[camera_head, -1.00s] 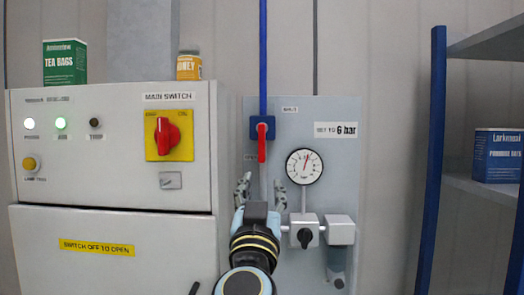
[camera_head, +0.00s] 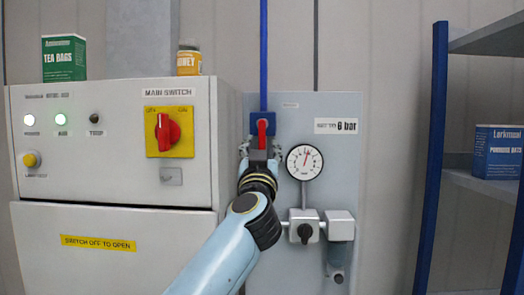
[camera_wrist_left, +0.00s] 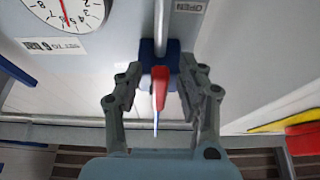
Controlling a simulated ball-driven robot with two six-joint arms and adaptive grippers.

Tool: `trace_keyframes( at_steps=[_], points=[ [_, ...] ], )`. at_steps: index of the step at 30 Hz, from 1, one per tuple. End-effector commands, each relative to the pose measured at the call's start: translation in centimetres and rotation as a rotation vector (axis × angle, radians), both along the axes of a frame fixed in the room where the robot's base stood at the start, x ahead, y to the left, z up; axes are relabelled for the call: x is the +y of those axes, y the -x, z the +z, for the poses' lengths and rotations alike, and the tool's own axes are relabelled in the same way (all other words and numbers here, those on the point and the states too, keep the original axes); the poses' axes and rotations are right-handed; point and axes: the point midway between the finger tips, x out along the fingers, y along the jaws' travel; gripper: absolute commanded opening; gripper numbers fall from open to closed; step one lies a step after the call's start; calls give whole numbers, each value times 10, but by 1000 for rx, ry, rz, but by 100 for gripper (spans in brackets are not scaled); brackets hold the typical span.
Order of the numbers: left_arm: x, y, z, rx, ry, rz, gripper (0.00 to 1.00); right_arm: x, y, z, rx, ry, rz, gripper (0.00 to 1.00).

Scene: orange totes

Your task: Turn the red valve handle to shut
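The red valve handle (camera_head: 262,131) hangs straight down, in line with the blue pipe (camera_head: 263,55), from a blue valve body (camera_head: 253,124) on the grey panel. My left gripper (camera_head: 261,150) is at the handle, which hides part of its lower end in the head view. In the left wrist view the gripper (camera_wrist_left: 160,78) is open. Its two fingers stand on either side of the red handle (camera_wrist_left: 159,88), with a visible gap on each side. My right gripper is not in view.
A pressure gauge (camera_head: 305,162) is close to the right of the handle, with a regulator (camera_head: 304,226) below it. A grey cabinet with a red main switch (camera_head: 167,131) stands at left. A blue shelf rack (camera_head: 431,150) stands at right.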

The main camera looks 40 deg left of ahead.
Motion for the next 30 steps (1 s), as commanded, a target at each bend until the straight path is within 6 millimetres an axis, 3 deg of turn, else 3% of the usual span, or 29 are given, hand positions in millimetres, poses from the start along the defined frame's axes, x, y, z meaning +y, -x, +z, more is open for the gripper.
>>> trace_keyframes(
  at_steps=[2,11,30],
  points=[
    [0,0,0,0,0,0,38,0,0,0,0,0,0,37],
    [0,0,0,0,0,-1,0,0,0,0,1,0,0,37],
    [-1,-10,-1,-13,23,-1,0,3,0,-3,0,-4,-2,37]
  ],
)
